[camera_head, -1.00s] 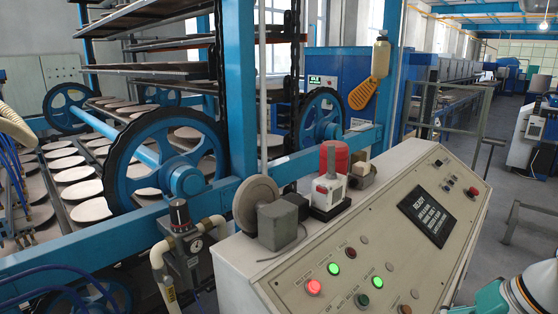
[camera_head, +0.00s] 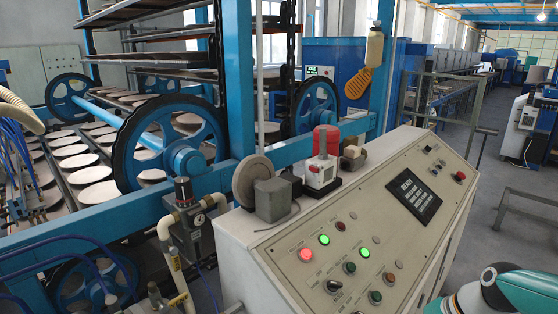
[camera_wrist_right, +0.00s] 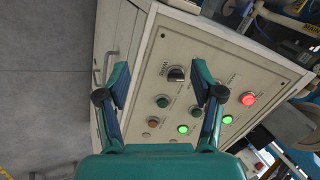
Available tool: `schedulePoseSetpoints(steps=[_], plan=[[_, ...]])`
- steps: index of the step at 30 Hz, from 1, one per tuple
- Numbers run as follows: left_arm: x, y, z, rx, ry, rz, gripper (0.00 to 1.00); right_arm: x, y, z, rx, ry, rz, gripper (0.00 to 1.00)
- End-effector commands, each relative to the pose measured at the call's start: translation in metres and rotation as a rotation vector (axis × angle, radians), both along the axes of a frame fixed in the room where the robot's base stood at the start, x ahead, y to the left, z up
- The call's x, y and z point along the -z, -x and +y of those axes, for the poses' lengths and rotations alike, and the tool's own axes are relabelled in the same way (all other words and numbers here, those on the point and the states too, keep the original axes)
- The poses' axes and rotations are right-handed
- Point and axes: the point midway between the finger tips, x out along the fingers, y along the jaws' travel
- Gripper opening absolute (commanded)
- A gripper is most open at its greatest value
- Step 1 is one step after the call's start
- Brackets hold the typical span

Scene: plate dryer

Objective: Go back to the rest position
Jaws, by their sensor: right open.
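My right gripper (camera_wrist_right: 160,78) shows in the wrist view with its two fingers spread wide and nothing between them. The control panel (camera_wrist_right: 210,62) lies beyond the fingertips, with free space seeming to remain between. A teal and white part of my right arm shows at the lower right corner of the head view; its gripper does not show there. My left gripper is in neither view. In the head view the control panel (camera_head: 345,232) slopes on a white cabinet, with a lit red button (camera_head: 305,254) and lit green buttons (camera_head: 324,239).
A red and white device (camera_head: 322,170) and a grey block with a round disc (camera_head: 253,181) stand on the cabinet's back edge. The blue plate dryer (camera_head: 170,150) with its large wheels fills the left. Metal railings (camera_head: 440,120) stand at the right beside open floor.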

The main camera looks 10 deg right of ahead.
Motion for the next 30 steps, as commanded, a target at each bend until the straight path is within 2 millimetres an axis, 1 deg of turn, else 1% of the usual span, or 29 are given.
schedulePoseSetpoints(steps=[1,2,5,6,8,9,11,12,15,19,21,25,26,27,30], plan=[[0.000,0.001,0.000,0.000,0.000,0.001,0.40,0.020,-0.002,0.008,-0.013,0.002,0.018,0.67],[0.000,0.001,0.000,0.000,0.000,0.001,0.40,0.030,-0.003,0.011,-0.017,0.005,0.023,0.67],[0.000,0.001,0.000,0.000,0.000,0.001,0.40,0.074,-0.006,0.028,-0.040,0.017,0.044,0.67],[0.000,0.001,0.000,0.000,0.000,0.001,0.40,0.094,-0.005,0.036,-0.053,0.022,0.054,0.67],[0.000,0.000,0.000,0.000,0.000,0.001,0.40,0.128,0.000,0.052,-0.077,0.033,0.070,0.67],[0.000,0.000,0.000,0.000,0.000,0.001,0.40,0.153,0.006,0.064,-0.096,0.040,0.082,0.67],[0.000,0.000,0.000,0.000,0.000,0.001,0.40,0.187,0.018,0.082,-0.128,0.049,0.094,0.67],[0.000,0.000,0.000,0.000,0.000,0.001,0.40,0.208,0.028,0.094,-0.149,0.055,0.101,0.67],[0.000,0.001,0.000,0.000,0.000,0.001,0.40,0.249,0.055,0.120,-0.195,0.065,0.111,0.67],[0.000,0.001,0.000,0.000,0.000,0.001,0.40,0.285,0.091,0.146,-0.248,0.069,0.119,0.67],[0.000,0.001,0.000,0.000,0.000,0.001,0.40,0.299,0.109,0.159,-0.274,0.068,0.121,0.67],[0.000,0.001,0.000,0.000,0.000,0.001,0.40,0.318,0.146,0.176,-0.318,0.061,0.127,0.67],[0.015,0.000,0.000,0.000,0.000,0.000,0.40,0.332,0.139,0.173,-0.308,0.065,0.116,0.67],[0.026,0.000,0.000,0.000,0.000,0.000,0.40,0.341,0.137,0.172,-0.306,0.066,0.113,0.67],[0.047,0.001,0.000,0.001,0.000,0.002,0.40,0.362,0.137,0.171,-0.306,0.066,0.113,0.67]])
